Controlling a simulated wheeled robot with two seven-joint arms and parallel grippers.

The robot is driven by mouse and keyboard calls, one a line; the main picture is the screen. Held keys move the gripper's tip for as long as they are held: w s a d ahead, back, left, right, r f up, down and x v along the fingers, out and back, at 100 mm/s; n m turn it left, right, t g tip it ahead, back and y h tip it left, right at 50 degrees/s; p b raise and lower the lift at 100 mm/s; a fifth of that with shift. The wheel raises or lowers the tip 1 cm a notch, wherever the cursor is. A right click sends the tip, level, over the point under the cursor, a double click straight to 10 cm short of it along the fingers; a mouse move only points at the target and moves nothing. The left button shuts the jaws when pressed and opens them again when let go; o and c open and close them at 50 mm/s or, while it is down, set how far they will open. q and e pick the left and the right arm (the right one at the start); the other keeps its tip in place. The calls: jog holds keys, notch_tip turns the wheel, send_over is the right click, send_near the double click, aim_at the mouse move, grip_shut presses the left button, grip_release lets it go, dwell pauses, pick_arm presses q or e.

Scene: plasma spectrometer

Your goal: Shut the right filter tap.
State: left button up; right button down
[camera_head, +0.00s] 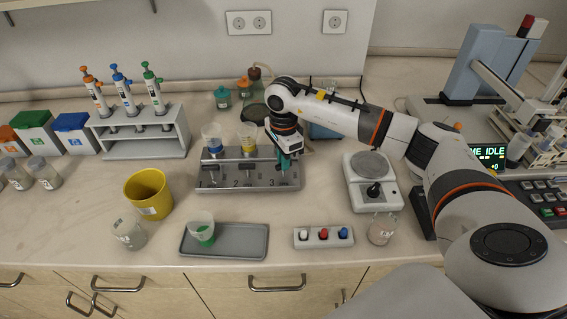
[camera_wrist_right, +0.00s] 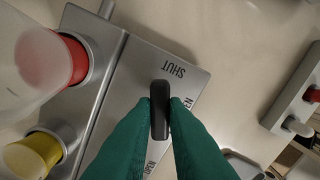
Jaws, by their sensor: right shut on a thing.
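The grey filter manifold (camera_head: 232,183) stands mid-bench, with stations marked 1, 2 and 3. My right gripper (camera_head: 285,165) is at its right end, pointing down. In the right wrist view, its green fingers (camera_wrist_right: 160,112) are shut on the black lever of the right filter tap (camera_wrist_right: 160,92). The word SHUT is printed on the manifold (camera_wrist_right: 118,95) just beyond the lever's upper end; other lettering is partly hidden by the fingers. In the head view the lever is hidden by the gripper. My left gripper is not in view.
A funnel with a red collar (camera_wrist_right: 72,58) and a yellow one (camera_wrist_right: 40,150) stand beside the gripper. A hotplate (camera_head: 371,190) stands to the right. A grey tray (camera_head: 240,241) with a cup lies at the front.

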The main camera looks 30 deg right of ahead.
jog(key=m+b, duration=0.1)
jog(key=m, duration=0.4)
jog(key=shift+b, duration=0.35)
jog(key=shift+d+r+m, duration=0.1)
jog(key=shift+m, duration=0.2)
jog(key=c, duration=1.4)
grip_release()
jog(key=shift+c, duration=0.2)
jog(key=shift+w+r, duration=0.1)
jog(key=shift+r, duration=0.35)
notch_tip(320, 180, up, 11)
jog(key=b, duration=0.2)
jog(key=shift+r, duration=0.1)
